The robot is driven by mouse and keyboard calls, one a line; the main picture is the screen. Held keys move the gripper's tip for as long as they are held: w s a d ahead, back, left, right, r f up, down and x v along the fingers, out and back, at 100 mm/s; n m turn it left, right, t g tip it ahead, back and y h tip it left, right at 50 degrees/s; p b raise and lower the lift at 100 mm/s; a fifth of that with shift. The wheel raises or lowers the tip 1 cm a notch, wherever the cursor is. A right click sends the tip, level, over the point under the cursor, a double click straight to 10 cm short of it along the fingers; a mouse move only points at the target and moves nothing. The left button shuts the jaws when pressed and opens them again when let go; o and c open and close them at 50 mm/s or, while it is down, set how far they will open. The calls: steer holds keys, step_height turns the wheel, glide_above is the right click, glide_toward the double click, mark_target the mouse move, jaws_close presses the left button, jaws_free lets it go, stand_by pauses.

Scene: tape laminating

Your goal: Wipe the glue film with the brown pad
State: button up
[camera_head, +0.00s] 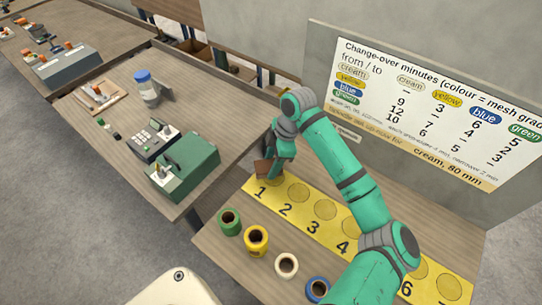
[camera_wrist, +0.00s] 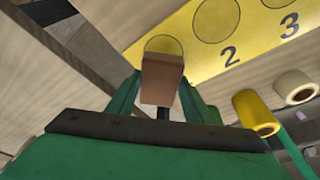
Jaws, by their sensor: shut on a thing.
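My gripper (camera_head: 275,165) is shut on the brown pad (camera_head: 262,168) at the far left end of the yellow numbered strip (camera_head: 325,236). In the wrist view the brown pad (camera_wrist: 162,78) stands between the two green fingers of my gripper (camera_wrist: 158,98). The pad is in front of the circle marked 1 and covers part of it. I cannot tell whether the pad touches the strip. I cannot make out a glue film in either view.
Green (camera_head: 229,221), yellow (camera_head: 256,239), white (camera_head: 286,265) and blue (camera_head: 317,289) rolls stand along the strip's front side. A change-over board (camera_head: 430,115) stands behind. A left bench carries a green machine (camera_head: 183,168), a keypad device (camera_head: 153,140) and a blue-capped bottle (camera_head: 146,88).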

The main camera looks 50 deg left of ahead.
steer(key=shift+r, duration=1.9)
